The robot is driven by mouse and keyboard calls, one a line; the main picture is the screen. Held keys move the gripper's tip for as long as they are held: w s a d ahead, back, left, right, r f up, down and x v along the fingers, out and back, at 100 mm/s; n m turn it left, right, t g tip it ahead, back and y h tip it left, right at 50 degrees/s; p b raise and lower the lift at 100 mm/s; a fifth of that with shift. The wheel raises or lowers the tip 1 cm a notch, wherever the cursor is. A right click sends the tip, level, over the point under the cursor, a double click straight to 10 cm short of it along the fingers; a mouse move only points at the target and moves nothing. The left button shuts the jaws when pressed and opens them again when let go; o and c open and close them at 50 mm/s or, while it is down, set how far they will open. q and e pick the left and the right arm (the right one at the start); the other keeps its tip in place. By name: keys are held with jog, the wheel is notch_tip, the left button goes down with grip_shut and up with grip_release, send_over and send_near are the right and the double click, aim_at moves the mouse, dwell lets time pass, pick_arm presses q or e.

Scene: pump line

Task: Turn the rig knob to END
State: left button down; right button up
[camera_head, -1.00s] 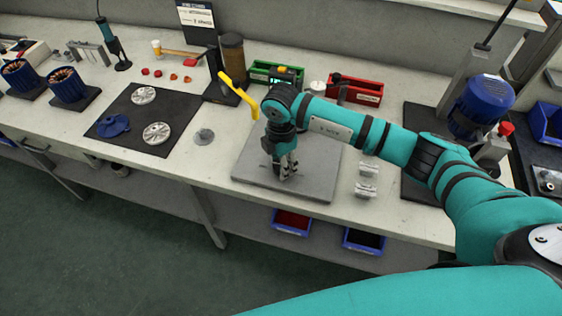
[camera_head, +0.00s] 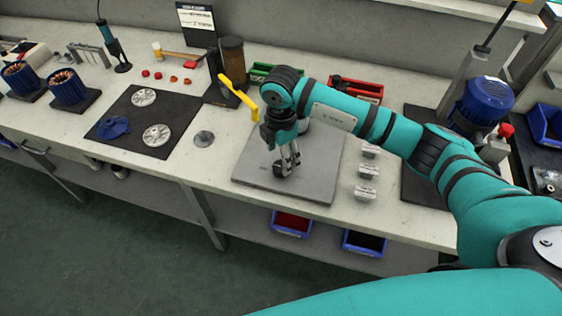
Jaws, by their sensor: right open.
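My right gripper (camera_head: 286,168) points down over the grey plate (camera_head: 316,186) on the bench. Its jaws are open, with the fingertips close above the plate or touching it; I cannot tell which. A small dark shape shows by the fingertips, and I cannot tell whether it is a finger pad or a separate part. I cannot make out the rig knob or its END mark; my right arm hides part of the bench behind the plate. My left gripper is not in view.
A yellow lever (camera_head: 238,97) rises just left of my right wrist. White fittings (camera_head: 366,193) stand right of the plate. A blue motor (camera_head: 484,102) stands further right. A black mat (camera_head: 118,140) with metal discs lies left. Red (camera_head: 357,90) and green bins stand behind.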

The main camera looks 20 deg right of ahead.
notch_tip(320, 180, up, 8)
jog(key=shift+f, duration=0.25)
dwell(0.4)
